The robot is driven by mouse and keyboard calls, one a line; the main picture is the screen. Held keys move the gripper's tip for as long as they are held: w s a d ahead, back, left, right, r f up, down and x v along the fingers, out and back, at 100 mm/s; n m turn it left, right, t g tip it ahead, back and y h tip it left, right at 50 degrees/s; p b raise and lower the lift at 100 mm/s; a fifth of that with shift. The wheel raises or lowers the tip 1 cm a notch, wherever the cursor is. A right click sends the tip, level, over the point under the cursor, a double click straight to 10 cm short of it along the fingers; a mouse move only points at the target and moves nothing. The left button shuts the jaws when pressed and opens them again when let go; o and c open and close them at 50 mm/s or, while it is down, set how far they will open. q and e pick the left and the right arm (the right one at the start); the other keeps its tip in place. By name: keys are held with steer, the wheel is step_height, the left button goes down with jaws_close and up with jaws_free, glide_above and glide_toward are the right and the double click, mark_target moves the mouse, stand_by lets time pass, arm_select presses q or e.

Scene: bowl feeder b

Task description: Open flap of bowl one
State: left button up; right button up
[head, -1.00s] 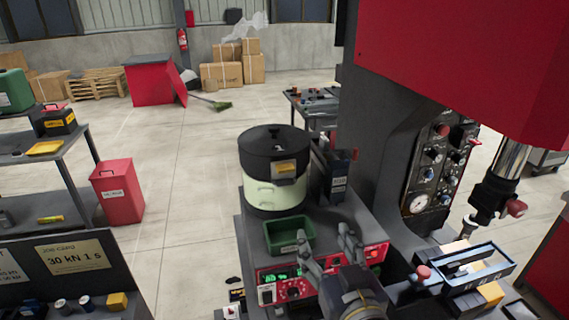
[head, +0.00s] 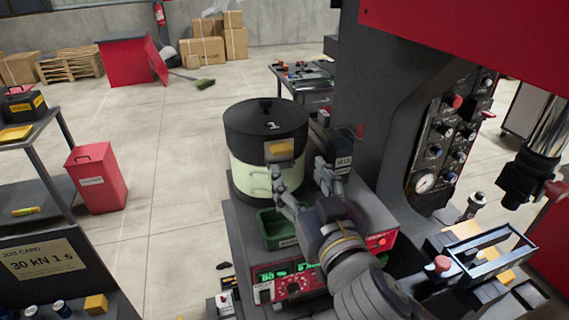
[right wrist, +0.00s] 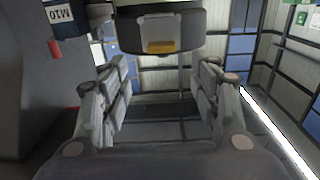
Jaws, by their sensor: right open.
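Bowl one (head: 250,180) is a pale green round bowl with a black lid (head: 265,115) marked 1. A yellow flap tab (head: 280,151) sits on the lid's front edge. The tab also shows in the right wrist view (right wrist: 161,47), centred beyond the fingers. My right gripper (head: 305,185) is open and empty, just below and in front of the tab, apart from it. Its two fingers (right wrist: 160,95) stand wide on either side in the right wrist view. My left gripper is not in view.
A green tray (head: 272,229) sits below the bowl, partly hidden by my right arm. A dark box (head: 338,150) stands close right of the bowl. The red control panel (head: 285,282) is at the front. A grey press column stands further right.

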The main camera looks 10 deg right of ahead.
mark_target(284, 151)
steer(key=w, duration=0.2)
steer(key=w+a, duration=0.1)
steer(key=w, duration=0.2)
steer(key=w+p, duration=0.1)
steer(key=w, duration=0.2)
steer(key=shift+a, duration=0.35)
steer(key=shift+w+a, duration=0.1)
steer(key=shift+w, duration=0.25)
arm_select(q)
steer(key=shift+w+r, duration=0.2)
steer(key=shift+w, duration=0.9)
arm_select(e)
steer(key=c, duration=1.1)
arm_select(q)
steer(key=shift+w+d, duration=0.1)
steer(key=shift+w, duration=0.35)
